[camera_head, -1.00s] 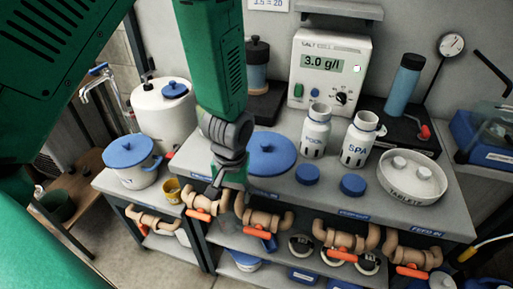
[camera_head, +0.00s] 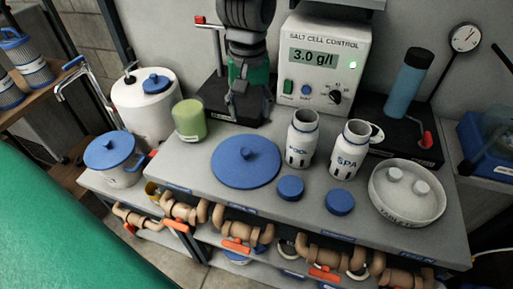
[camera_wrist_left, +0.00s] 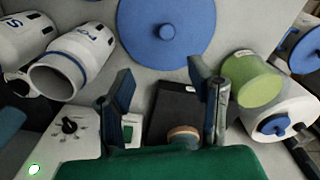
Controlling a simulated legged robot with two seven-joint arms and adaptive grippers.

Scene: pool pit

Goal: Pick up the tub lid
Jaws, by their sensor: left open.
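The tub lid, a large flat blue disc with a central knob (camera_head: 246,160), lies on the grey counter left of the two white bottles. It also shows at the top of the left wrist view (camera_wrist_left: 142,22). My left gripper (camera_head: 249,112) is open and empty, behind the lid in the head view, in front of the black stand. In the left wrist view its two fingers (camera_wrist_left: 161,78) are spread apart, with the lid beyond their tips and not between them. My right gripper is not in view.
White bottles (camera_head: 303,140) and (camera_head: 350,150), two small blue caps (camera_head: 290,188) and a tablet dish (camera_head: 407,194) stand right of the lid. A green cylinder (camera_head: 189,122) is left. A blue-lidded white pot (camera_head: 118,176) stands further left. The control box (camera_head: 323,65) is behind.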

